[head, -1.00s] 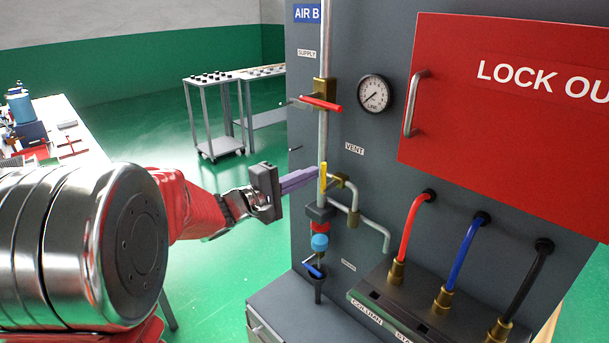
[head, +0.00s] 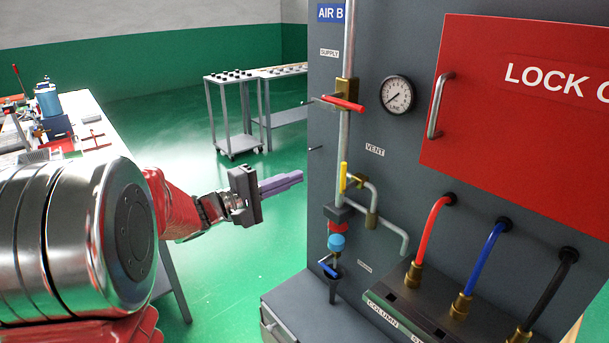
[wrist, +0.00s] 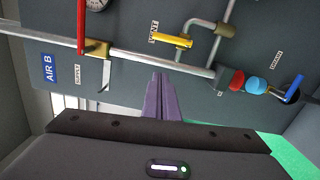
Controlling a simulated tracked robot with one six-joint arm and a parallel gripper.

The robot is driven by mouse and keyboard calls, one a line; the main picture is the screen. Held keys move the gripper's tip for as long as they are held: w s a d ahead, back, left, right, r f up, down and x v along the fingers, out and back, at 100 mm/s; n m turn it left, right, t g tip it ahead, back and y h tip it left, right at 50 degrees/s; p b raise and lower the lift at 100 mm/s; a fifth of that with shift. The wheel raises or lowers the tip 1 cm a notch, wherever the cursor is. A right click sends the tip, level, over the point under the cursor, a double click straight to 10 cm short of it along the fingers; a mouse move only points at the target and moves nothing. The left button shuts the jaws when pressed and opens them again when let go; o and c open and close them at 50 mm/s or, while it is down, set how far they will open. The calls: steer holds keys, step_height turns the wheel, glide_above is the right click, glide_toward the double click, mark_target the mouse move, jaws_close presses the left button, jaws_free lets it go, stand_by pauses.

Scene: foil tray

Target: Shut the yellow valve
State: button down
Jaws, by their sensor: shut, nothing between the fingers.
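The yellow valve handle (head: 343,177) is on the vent branch beside the vertical pipe, below the VENT label. It stands upright, roughly in line with that pipe, in the head view. In the wrist view the yellow handle (wrist: 172,41) lies just beyond and above the fingertips, roughly parallel to the main pipe. My gripper (head: 300,177) is shut and empty, its purple fingers pointing right toward the panel. In the head view a gap shows between the fingertips and the handle. The fingers also show in the wrist view (wrist: 159,78), apart from the handle as far as I can tell.
A red supply handle (head: 343,103) is higher on the pipe (head: 344,130), and a blue drain handle (head: 329,268) is at its foot. A gauge (head: 397,95), red lockout door (head: 520,110) and hoses are on the right.

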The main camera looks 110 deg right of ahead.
steer(key=shift+v, duration=1.55)
steer(key=shift+w, duration=0.1)
steer(key=w+a+f+n+t+h, duration=0.15)
steer(key=w+t, duration=0.25)
steer(key=w, duration=0.9)
steer(key=w+a+f+n+t+h, duration=0.1)
steer(key=w+f+n+t, duration=0.15)
steer(key=w, duration=0.95)
steer(key=w+a+f+n+t+h, duration=0.15)
steer(key=w+t, duration=0.25)
steer(key=w, duration=0.9)
steer(key=w+a+n+t, duration=0.4)
steer(key=w+a+t, duration=0.3)
steer(key=w+a, duration=0.9)
steer(key=w+a+f+n+t+y, duration=0.1)
steer(key=a+y, duration=0.3)
steer(key=a, duration=1)
steer(key=w+a+f+n+t+y, duration=0.1)
steer(key=w+a+n+t+y, duration=0.1)
steer(key=a, duration=1.3)
steer(key=shift+w+f+n+t+y, duration=0.35)
steer(key=shift+n+t+y, duration=0.5)
steer(key=shift+t+y, duration=0.4)
